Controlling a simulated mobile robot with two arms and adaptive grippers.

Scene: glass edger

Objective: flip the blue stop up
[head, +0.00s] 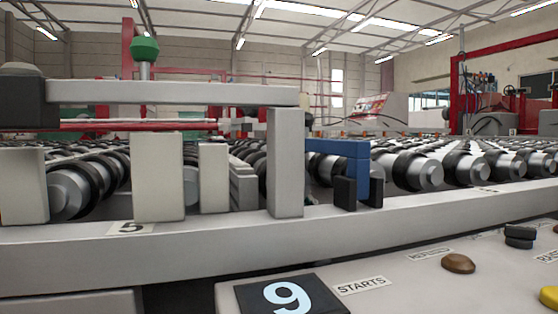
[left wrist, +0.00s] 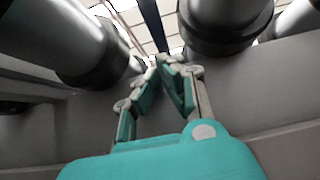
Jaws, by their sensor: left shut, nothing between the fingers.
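The blue stop (head: 338,147) shows in the head view right of centre, just right of a grey upright post (head: 286,165). Its bar lies roughly level, with a short blue part hanging down at its right end between two black blocks (head: 345,192). My left gripper (left wrist: 172,62) shows in the left wrist view, teal with grey links. Its fingertips are together with nothing between them, low between dark rollers. I see neither gripper in the head view.
Black-and-grey rollers (head: 420,170) fill the bed behind a long grey rail (head: 420,200). A grey beam (head: 170,93) with a green knob (head: 145,49) spans the left. In front is a panel with a "9" plate (head: 288,296) and a brown button (head: 458,263).

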